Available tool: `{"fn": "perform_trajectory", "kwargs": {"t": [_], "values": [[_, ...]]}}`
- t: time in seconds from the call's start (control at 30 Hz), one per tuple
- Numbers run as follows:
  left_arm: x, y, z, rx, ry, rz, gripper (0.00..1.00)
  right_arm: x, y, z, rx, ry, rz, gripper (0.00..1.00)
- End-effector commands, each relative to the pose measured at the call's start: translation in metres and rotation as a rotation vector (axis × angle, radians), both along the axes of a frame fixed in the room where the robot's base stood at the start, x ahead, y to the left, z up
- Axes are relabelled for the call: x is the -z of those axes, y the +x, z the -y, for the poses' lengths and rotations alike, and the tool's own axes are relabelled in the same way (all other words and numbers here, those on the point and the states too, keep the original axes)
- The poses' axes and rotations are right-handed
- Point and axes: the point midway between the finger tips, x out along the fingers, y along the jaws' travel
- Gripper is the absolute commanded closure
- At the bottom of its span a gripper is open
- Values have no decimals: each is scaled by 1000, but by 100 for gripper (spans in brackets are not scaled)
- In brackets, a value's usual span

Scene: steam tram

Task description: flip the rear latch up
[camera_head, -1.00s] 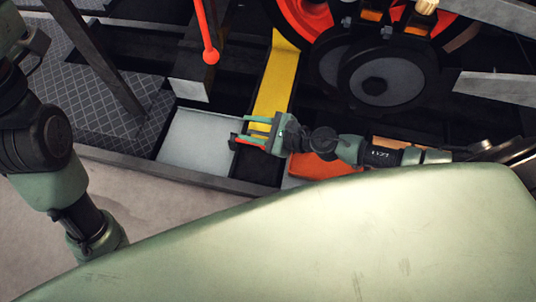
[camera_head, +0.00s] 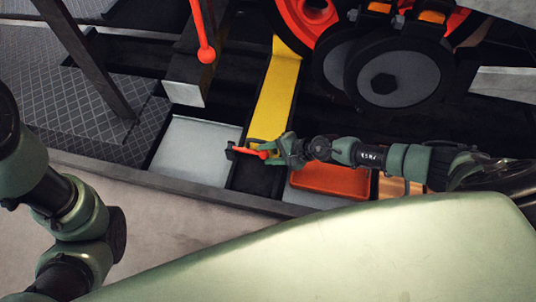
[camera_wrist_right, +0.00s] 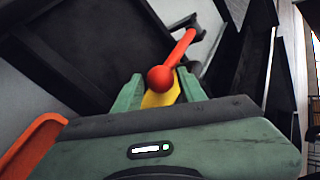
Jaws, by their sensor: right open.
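The rear latch (camera_head: 246,151), a short red lever with a ball end, lies flat at the lower end of the yellow strip, its pivot on a dark bracket at the left. In the right wrist view its red ball (camera_wrist_right: 160,79) sits between the two green fingers, with the rod running away up and right. My right gripper (camera_head: 272,149) is open at the ball end of the latch, reaching in from the right. Whether the fingers touch the ball, I cannot tell. My left arm shows at the left edge, but its gripper is out of view.
A yellow strip (camera_head: 276,95) runs up from the latch. An orange block (camera_head: 330,180) lies below my right arm, and a pale tray (camera_head: 195,150) is left of the latch. Another red ball-ended lever (camera_head: 206,53) stands above. Dark wheels (camera_head: 398,78) are at upper right.

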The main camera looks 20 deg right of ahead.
Motion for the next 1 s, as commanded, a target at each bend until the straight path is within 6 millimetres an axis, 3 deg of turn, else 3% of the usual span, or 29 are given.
{"fn": "perform_trajectory", "kwargs": {"t": [0.23, 0.37, 0.4, 1.0], "values": [[0, -1, 0, 0, 0, 1, 45, 0, 0, -1, 0, 1, -1, 62], [0, -1, 0, 0, 1, 1, 45, 0, 0, 0, 1, 1, -1, 98], [0, -1, 0, 0, 1, 1, 45, 0, 0, 0, 1, 1, -1, 100], [0, -1, 0, 0, 1, 1, 45, 1, -1, 0, -2, -1, -2, 100]]}}
